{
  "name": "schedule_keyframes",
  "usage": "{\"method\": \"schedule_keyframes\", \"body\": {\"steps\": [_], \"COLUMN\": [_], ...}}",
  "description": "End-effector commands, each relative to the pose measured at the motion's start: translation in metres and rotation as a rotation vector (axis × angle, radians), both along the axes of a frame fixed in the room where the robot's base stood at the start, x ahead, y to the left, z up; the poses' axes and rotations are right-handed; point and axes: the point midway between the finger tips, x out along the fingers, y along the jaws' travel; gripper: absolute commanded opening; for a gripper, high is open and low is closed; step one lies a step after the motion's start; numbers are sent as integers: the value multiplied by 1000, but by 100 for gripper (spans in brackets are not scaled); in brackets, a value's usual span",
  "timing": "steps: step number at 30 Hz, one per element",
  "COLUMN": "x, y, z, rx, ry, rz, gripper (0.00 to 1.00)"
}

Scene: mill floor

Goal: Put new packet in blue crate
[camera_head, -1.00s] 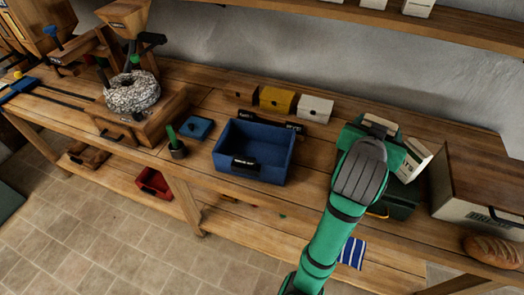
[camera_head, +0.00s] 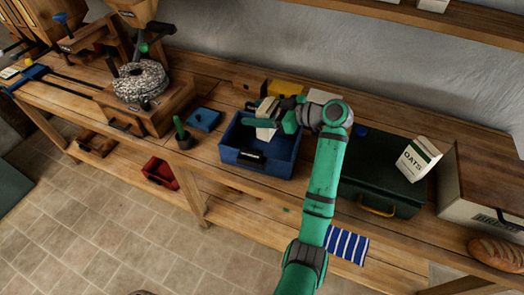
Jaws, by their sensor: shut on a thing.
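The blue crate (camera_head: 256,163) stands on the wooden bench, open at the top, with a dark label plate on its front. My gripper (camera_head: 267,121) is over the crate and shut on a pale packet (camera_head: 266,114). The packet is held upright or slightly tilted over the crate's opening. Its lower part reaches down near or inside the rim; I cannot tell whether it touches the crate floor. My gripper hides part of the packet and the crate's back right.
A dark green case (camera_head: 374,172) and a tilted OATS carton (camera_head: 418,158) are right of my arm. A yellow box (camera_head: 284,88) stands behind the crate. Bread (camera_head: 494,251) lies far right.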

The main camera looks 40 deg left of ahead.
Motion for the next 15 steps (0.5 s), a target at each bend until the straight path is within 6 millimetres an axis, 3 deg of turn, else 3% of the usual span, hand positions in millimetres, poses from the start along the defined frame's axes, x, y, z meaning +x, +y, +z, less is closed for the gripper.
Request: {"method": "schedule_keyframes", "body": {"steps": [7, 15], "x": [-16, -17], "y": [15, 15], "z": [0, -37], "rx": [1, 1], "ry": [-1, 2], "rz": [138, 140], "gripper": [28, 28]}}
